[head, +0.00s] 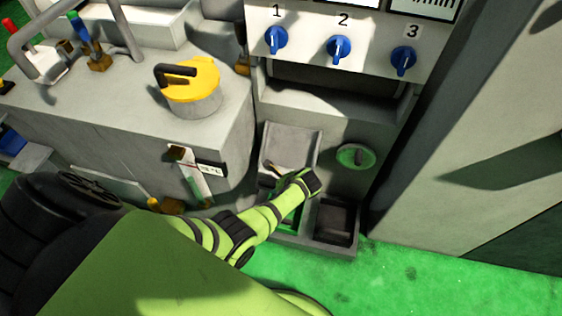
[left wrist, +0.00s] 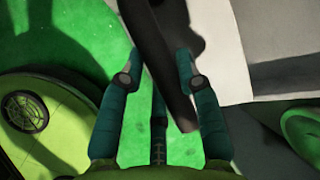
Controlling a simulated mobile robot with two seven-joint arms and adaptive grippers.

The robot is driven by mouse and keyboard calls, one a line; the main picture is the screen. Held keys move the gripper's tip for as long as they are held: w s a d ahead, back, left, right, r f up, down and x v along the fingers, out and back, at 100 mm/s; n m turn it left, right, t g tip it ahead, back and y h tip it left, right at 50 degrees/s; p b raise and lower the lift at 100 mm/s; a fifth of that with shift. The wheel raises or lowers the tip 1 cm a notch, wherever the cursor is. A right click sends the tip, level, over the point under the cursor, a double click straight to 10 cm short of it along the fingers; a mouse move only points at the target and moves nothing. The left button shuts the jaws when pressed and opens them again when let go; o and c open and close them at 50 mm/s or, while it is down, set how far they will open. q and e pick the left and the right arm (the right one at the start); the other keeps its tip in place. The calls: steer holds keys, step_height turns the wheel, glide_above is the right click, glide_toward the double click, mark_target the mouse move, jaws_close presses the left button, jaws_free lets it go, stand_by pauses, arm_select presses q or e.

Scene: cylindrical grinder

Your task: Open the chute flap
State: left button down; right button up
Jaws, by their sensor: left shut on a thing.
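The chute flap (head: 290,143) is a grey tilted panel low on the front of the machine, above a floor-level tray. My left gripper (head: 292,184) is in front of its lower part, at the end of my green arm, and hides some of it. In the left wrist view my left gripper (left wrist: 159,64) has its two teal fingers on either side of a dark bar (left wrist: 168,80), which looks like the flap's handle. It is shut on that bar. The bar's attachment to the flap is hard to make out. My right gripper is not in view.
A green round knob (head: 356,157) is right of the flap. A dark open bin (head: 334,221) is below it. Blue numbered knobs (head: 339,49) line the panel above. A yellow-lidded pot (head: 193,88) stands left. Green floor (head: 420,280) is clear at front right.

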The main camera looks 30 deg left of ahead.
arm_select(q)
steer(key=shift+w+a+r+g, duration=0.15)
steer(key=shift+a+r+g, duration=0.05)
steer(key=shift+r, duration=0.15)
steer(key=shift+w+a+r+g, duration=0.15)
steer(key=shift+r+g, duration=0.05)
steer(key=shift+r, duration=0.3)
steer(key=shift+w+a+r+m+g+h, duration=0.1)
steer(key=shift+w+r+m+g+h, duration=0.15)
steer(key=shift+r+g, duration=0.3)
steer(key=shift+w+r+m+g+h, duration=0.15)
steer(key=shift+r+g+h, duration=0.15)
steer(key=shift+g, duration=0.45)
steer(key=shift+w+r, duration=0.1)
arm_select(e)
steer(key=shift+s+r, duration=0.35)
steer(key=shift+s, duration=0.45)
arm_select(q)
steer(key=shift+w+a+r, duration=0.1)
steer(key=shift+w+r, duration=0.25)
steer(key=shift+r, duration=0.1)
steer(key=c, duration=0.9)
jaws_free()
steer(key=shift+c, duration=0.2)
steer(key=shift+o, duration=0.5)
steer(key=shift+f, duration=0.15)
steer(key=shift+s, duration=0.1)
steer(key=shift+d, duration=0.2)
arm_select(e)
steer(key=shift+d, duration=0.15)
